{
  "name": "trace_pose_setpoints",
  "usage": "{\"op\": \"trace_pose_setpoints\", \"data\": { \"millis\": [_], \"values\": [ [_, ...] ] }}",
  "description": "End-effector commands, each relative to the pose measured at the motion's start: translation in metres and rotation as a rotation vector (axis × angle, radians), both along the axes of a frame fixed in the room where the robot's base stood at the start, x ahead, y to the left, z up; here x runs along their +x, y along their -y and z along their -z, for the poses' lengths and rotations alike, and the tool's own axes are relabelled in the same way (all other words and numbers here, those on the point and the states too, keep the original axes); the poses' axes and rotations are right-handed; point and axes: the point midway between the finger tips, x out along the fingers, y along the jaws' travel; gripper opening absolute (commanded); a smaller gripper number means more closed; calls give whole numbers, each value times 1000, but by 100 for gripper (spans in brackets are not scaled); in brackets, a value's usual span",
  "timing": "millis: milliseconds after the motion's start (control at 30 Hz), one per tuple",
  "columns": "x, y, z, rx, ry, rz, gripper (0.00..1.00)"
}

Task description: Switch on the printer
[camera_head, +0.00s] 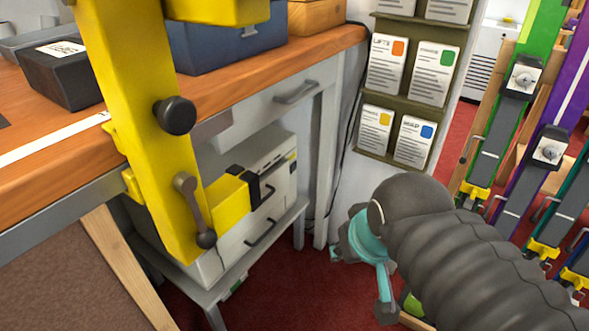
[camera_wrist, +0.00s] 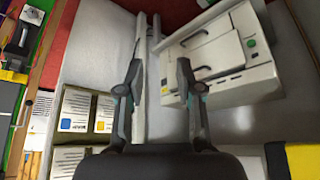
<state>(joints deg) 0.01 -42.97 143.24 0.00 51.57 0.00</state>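The printer (camera_head: 272,213) is a pale grey box with dark drawer handles, on a low shelf under the bench in the head view. A yellow post hides part of it. In the wrist view the printer (camera_wrist: 208,52) is at the upper right, with a round green button (camera_wrist: 251,43) on its panel. My gripper (camera_head: 362,275) has teal fingers and is right of the printer, apart from it, in the head view. In the wrist view my gripper (camera_wrist: 160,66) has its fingers spread with nothing held between them; the right finger overlaps the printer's edge.
The yellow post (camera_head: 145,110) with dark knobs stands in front of the bench (camera_head: 235,75). A bench leg (camera_head: 325,165) is between printer and gripper. An olive card rack (camera_head: 398,97) hangs on the wall behind. Colourful clamp-like stands (camera_head: 520,80) are at right. Red carpet covers the floor.

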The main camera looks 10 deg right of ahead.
Motion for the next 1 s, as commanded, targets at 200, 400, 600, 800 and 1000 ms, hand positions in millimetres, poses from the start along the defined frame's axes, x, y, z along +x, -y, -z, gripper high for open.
{"op": "trace_pose_setpoints", "data": {
  "millis": [200, 400, 600, 800, 1000],
  "values": [
    [4, 7, 11, 0, -35, 28, 0],
    [19, 20, 38, 7, -142, 78, 0],
    [48, 31, 54, 46, -227, 137, 0],
    [82, 39, 70, 122, -294, 219, 0],
    [121, 48, 86, 227, -348, 345, 0]
  ]
}}
